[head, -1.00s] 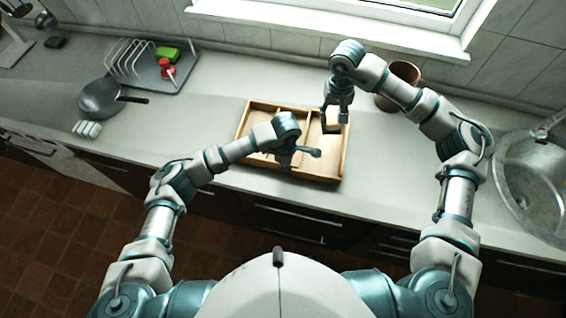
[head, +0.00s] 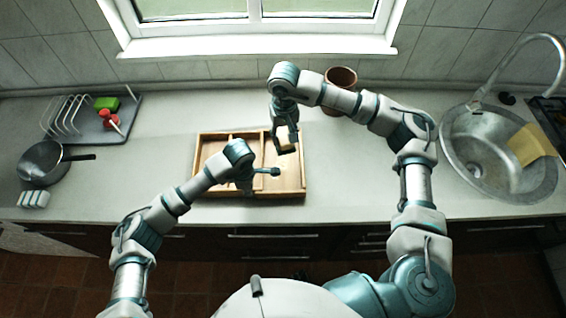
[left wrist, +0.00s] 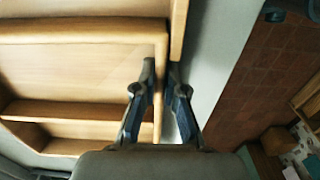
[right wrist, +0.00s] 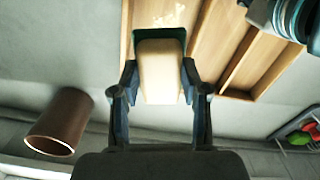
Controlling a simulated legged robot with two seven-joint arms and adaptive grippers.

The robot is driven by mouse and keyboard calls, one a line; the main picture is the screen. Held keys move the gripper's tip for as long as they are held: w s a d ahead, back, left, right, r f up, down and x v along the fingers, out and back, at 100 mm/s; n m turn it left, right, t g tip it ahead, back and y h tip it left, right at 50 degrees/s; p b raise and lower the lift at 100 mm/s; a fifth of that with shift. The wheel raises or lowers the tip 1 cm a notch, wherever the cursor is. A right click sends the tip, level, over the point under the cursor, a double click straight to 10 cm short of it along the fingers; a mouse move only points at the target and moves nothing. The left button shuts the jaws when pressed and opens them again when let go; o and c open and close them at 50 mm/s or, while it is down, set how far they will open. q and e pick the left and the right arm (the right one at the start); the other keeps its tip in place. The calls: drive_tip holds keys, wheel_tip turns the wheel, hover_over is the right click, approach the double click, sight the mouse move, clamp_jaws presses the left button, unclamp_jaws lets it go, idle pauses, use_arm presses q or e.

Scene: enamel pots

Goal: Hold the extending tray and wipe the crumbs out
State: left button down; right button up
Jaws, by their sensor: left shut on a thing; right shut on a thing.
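The wooden extending tray (head: 302,178) lies on the counter, divided into compartments. My left gripper (head: 246,186) is at its front side; in the left wrist view the fingers (left wrist: 163,75) are shut on a tray wall (left wrist: 160,45). My right gripper (head: 284,149) is over the right compartment, shut on a beige block with a dark green edge, which looks like a sponge or brush (right wrist: 160,75). Pale crumbs (right wrist: 170,16) lie on the tray floor just beyond the block in the right wrist view. I cannot tell whether the block touches the floor.
A brown pot (head: 341,78) stands behind the tray, near my right arm. The sink (head: 470,165), with a yellow cloth (head: 531,145) on its rim, is at right. A dish rack (head: 66,117) and a pan (head: 42,163) are at left. Counter beside the tray is clear.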

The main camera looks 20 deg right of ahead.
drive_tip(key=shift+s+a+f, duration=0.1)
drive_tip(key=shift+s+f, duration=0.6)
drive_tip(key=shift+f, duration=1.2)
drive_tip(key=shift+s+f, duration=0.7)
drive_tip(key=shift+f, duration=1.15)
drive_tip(key=shift+s+a+f, duration=0.1)
drive_tip(key=shift+s+f, duration=0.6)
drive_tip(key=shift+f, duration=1.2)
drive_tip(key=shift+f, duration=1.5)
